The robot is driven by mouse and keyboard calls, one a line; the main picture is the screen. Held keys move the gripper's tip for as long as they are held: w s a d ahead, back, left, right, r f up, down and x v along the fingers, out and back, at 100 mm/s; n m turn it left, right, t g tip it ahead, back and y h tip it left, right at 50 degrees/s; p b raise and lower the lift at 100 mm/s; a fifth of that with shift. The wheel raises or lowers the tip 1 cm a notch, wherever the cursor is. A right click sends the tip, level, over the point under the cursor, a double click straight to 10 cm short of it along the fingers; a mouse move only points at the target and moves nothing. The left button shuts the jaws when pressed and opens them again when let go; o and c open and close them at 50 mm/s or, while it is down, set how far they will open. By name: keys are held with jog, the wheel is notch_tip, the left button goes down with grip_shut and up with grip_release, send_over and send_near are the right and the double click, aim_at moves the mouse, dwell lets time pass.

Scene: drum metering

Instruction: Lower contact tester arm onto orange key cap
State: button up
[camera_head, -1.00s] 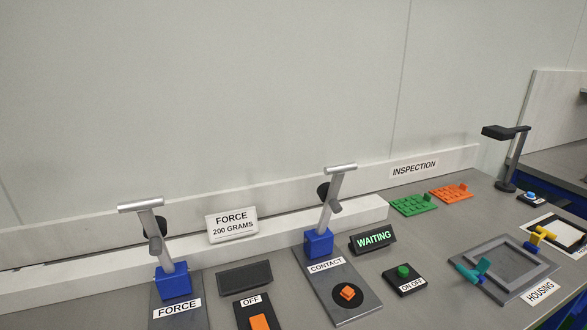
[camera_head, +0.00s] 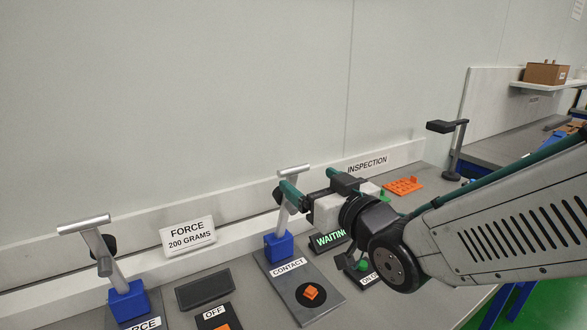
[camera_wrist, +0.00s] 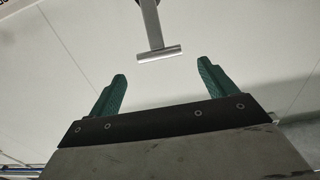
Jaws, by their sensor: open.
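The contact tester is a dark plate (camera_head: 305,283) labelled CONTACT, with a blue block (camera_head: 279,247) at its back. Its grey arm (camera_head: 286,215) stands raised from the block and ends in a silver crossbar (camera_head: 293,170). The orange key cap (camera_head: 311,292) sits on a dark disc on the plate, clear of the arm. My gripper (camera_head: 286,192) is open beside the upper part of the tester arm in the head view. In the wrist view, the crossbar (camera_wrist: 160,54) shows beyond and between the tips of my open green fingers (camera_wrist: 162,70), with nothing held.
The force tester (camera_head: 126,300) with its raised arm stands at left. A sign (camera_head: 187,236) reads FORCE 200 GRAMS. A lit display (camera_head: 328,239) reads WAITING, partly covered by my arm. Orange pieces (camera_head: 403,186) lie near the INSPECTION label (camera_head: 367,164).

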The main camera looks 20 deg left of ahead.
aim_at(296, 170)
jog(key=x, duration=0.7)
jog(key=shift+w+a, duration=0.1)
jog(key=shift+w, duration=0.1)
